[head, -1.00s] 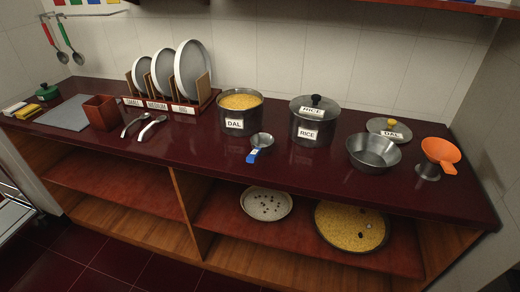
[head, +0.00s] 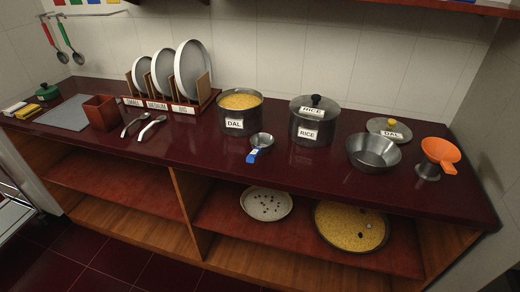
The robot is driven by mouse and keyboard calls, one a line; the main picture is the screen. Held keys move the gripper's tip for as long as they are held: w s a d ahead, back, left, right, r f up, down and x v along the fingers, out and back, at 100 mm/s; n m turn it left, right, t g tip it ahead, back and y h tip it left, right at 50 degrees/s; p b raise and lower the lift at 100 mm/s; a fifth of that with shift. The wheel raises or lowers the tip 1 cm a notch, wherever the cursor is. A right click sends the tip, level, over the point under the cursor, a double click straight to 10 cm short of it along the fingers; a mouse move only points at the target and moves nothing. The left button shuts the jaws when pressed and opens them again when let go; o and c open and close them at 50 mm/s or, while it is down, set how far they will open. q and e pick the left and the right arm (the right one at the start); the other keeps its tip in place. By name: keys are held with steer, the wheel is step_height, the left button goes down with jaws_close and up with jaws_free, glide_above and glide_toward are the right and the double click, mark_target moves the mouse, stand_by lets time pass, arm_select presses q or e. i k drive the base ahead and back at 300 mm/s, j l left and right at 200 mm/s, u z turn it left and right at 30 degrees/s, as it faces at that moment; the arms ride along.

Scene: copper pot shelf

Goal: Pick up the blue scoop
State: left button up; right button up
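The blue scoop (head: 253,155) lies on the dark red counter (head: 205,155), in front of the gap between the dal pot and the rice pot. It has a round metal bowl and a short blue handle with a small white mark. The handle points to the front, near the counter's front edge. Nothing touches or covers it. Neither of my grippers shows in the head view.
The open dal pot (head: 240,122) and lidded rice pot (head: 310,132) stand behind the scoop. A metal bowl (head: 373,153) and an orange funnel (head: 440,152) are at right. Two spoons (head: 146,130) lie at left. The counter beside the scoop is clear.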

mark_target(262, 144)
steer(key=i+j+z, duration=0.2)
steer(key=j, duration=0.65)
steer(key=i+j+z, duration=0.2)
steer(key=j, duration=0.7)
steer(key=i+j+z, duration=0.2)
steer(key=j, duration=0.75)
steer(key=j+z, duration=0.15)
steer(key=j, duration=0.75)
steer(key=i+l, duration=0.15)
steer(key=l, duration=0.25)
steer(key=i+l, duration=0.15)
steer(key=l, duration=0.25)
